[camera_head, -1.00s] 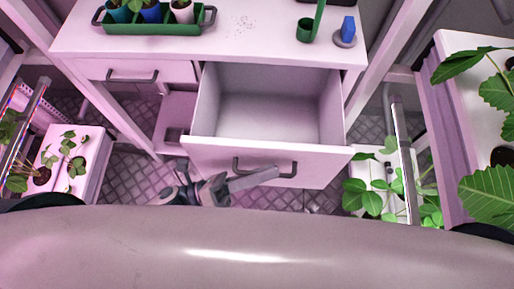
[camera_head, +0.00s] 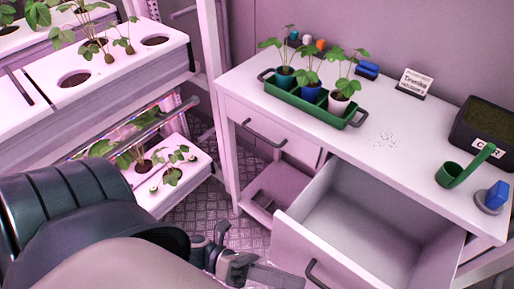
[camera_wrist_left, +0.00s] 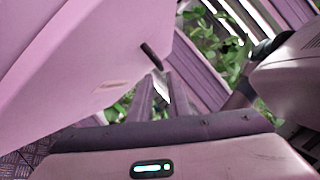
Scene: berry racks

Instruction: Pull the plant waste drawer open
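The plant waste drawer (camera_head: 345,255) is pulled out of the white bench at the lower right of the head view, and its inside looks empty. Its dark handle (camera_head: 315,275) is on the front panel, partly cut off by the frame edge. My left gripper (camera_head: 250,270) is low in front of the drawer front, left of the handle and seemingly apart from it. Its finger opening is not clear. The left wrist view shows a pale panel that looks like the drawer front (camera_wrist_left: 90,60), with a dark handle (camera_wrist_left: 151,57). My right gripper is not in view.
A shut drawer (camera_head: 270,135) is left of the open one. The bench top (camera_head: 350,150) holds a green planter (camera_head: 310,105), a green scoop (camera_head: 465,165), a blue item (camera_head: 495,195) and a dark tray (camera_head: 485,130). Plant racks (camera_head: 120,75) stand at the left.

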